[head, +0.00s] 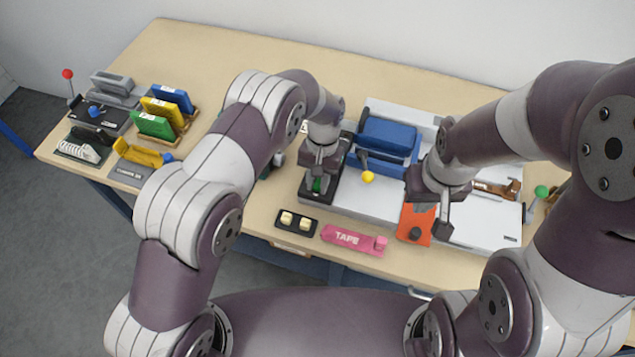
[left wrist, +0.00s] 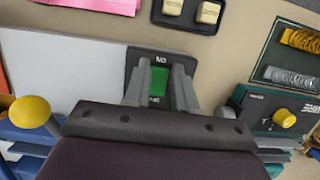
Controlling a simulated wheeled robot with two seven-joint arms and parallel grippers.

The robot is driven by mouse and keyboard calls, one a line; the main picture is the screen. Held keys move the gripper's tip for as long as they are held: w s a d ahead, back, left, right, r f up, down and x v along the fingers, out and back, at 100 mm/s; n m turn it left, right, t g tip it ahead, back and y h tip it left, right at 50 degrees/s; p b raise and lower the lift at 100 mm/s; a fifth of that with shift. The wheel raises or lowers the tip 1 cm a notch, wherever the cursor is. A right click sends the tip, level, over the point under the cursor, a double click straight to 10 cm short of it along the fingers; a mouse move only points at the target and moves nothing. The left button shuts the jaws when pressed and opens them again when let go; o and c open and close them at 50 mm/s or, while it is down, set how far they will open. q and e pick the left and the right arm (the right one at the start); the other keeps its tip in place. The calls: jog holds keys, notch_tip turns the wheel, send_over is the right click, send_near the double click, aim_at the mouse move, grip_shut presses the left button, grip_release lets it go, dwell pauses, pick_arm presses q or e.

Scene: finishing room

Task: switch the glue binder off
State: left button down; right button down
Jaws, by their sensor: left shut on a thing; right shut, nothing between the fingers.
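The glue binder (head: 373,195) is a long pale machine with a blue clamp (head: 386,140) and a yellow-balled lever (head: 368,177). A dark switch plate (left wrist: 135,60) with a green rocker (left wrist: 159,80) is at its left end. My left gripper (head: 318,182) is over this plate, its fingers on either side of the green rocker and shut on it. The fingers hide part of the rocker, and its tilt is unclear. My right gripper (head: 440,213) is shut and empty, over the orange piece at the binder's front.
A dark plate with two cream buttons (head: 296,222) and a pink TAPE piece (head: 353,240) lie in front of the binder. A box with a yellow knob (left wrist: 284,118) stands beside the switch. Coloured binders (head: 160,113) stand far left. The table behind is clear.

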aim_at(319, 184)
pick_arm(q)
jog(key=c, duration=0.9)
grip_release()
jog(key=shift+r, duration=0.15)
jog(key=p+v, duration=0.3)
jog(key=v, duration=0.2)
jog(key=shift+r, duration=0.2)
jog(key=p+v, duration=0.7)
jog(key=p, duration=0.4)
jog(key=shift+w, duration=0.1)
